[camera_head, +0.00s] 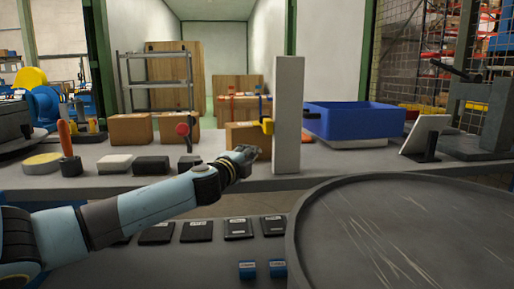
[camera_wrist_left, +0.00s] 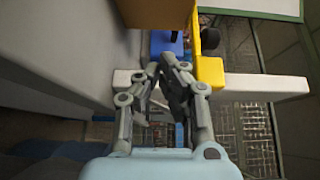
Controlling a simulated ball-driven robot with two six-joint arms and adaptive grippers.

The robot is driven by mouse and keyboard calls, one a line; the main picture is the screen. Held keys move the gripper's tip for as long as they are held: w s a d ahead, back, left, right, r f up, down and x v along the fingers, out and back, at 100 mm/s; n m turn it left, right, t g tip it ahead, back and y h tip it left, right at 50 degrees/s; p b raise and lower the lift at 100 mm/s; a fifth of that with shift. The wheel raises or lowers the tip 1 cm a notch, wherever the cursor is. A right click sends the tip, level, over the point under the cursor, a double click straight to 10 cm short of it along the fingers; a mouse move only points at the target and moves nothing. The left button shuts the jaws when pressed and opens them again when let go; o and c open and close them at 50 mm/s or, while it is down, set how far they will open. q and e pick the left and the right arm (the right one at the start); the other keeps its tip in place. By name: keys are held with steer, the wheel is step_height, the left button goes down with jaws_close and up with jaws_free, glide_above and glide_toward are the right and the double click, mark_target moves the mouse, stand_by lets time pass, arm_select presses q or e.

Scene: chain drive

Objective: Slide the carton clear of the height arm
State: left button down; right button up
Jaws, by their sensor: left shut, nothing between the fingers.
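A brown carton (camera_head: 243,137) stands on the grey bench beside a tall pale post (camera_head: 288,115). A yellow height arm (camera_head: 267,125) with a dark upright rod sits at the post's left side, in front of the carton's right part. My left gripper (camera_head: 247,153) is shut and empty, low in front of the carton, and hides part of it. In the left wrist view the closed fingers (camera_wrist_left: 171,65) are just left of the yellow arm (camera_wrist_left: 210,71). The carton (camera_wrist_left: 156,12) is at the top, apart from the fingers. My right gripper is not in view.
Two more cartons (camera_head: 131,129) (camera_head: 178,130) stand to the left. A red-knobbed tool (camera_head: 183,131) and flat blocks (camera_head: 151,165) are nearer. A blue bin (camera_head: 353,119) stands right of the post. A round grey table (camera_head: 410,235) fills the front right.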

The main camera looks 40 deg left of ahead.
arm_select(q)
glide_toward(263, 141)
steer(key=w, duration=0.1)
steer(key=w+d, duration=0.2)
steer(key=shift+w, duration=0.25)
steer(key=a, duration=0.1)
steer(key=w+a+b, duration=0.1)
steer(key=shift+a+f, duration=0.1)
steer(key=shift+a, duration=0.15)
steer(key=shift+w+a, duration=0.2)
steer(key=shift+a, duration=0.3)
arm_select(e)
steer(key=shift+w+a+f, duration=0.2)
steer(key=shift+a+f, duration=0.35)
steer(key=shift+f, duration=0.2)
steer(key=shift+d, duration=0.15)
